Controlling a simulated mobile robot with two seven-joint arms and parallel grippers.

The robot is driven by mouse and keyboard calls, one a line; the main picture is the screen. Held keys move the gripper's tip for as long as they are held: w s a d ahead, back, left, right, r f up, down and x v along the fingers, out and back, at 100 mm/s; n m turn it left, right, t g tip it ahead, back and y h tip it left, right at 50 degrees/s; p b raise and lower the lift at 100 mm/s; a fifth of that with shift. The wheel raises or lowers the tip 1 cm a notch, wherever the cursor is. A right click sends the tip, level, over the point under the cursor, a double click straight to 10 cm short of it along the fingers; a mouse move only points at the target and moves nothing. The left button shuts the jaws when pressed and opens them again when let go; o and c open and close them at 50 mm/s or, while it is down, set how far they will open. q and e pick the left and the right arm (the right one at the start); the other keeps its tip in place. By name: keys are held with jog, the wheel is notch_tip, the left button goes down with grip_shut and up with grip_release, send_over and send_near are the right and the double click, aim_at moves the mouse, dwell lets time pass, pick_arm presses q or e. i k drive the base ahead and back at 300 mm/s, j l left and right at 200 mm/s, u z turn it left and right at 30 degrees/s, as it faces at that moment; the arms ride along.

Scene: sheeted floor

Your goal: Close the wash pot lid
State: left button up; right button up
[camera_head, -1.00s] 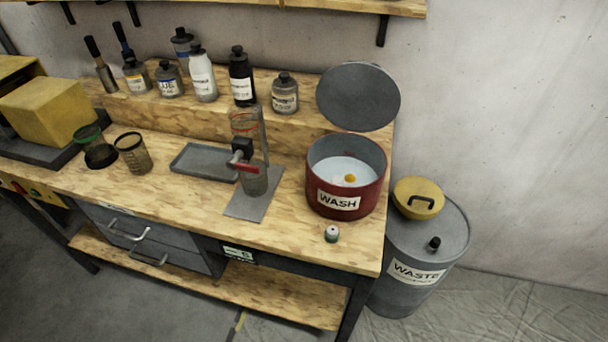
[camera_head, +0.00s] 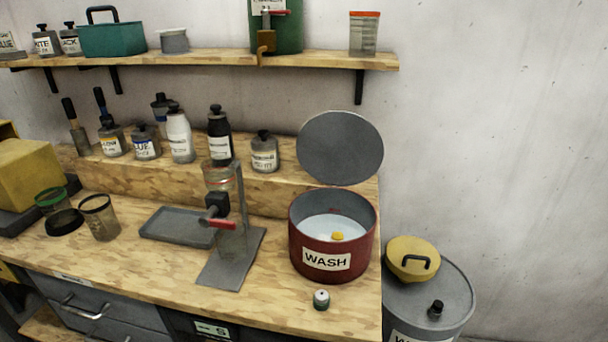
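The red wash pot (camera_head: 331,272) with a white WASH label stands on the right end of the wooden workbench. Its round grey lid (camera_head: 340,148) is open, standing up behind the pot's back rim. Inside is pale liquid (camera_head: 322,228) with a small yellow item (camera_head: 338,236) in it. Neither of my grippers is in view.
A small white-topped jar (camera_head: 321,300) stands in front of the pot. A stand with a red-handled valve (camera_head: 222,224) is to its left, and a grey tray (camera_head: 170,228) beyond. A waste drum (camera_head: 440,303) with a yellow lid (camera_head: 412,259) is at right. Bottles line the raised ledge.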

aim_at(336, 148)
jog(key=u, duration=0.25)
jog(key=l+u, duration=0.45)
jog(key=l, duration=0.15)
jog(key=l+u, duration=0.45)
jog(key=l, duration=0.2)
jog(key=k+l+u, duration=0.1)
jog(key=l+u, duration=0.4)
jog(key=l, duration=0.15)
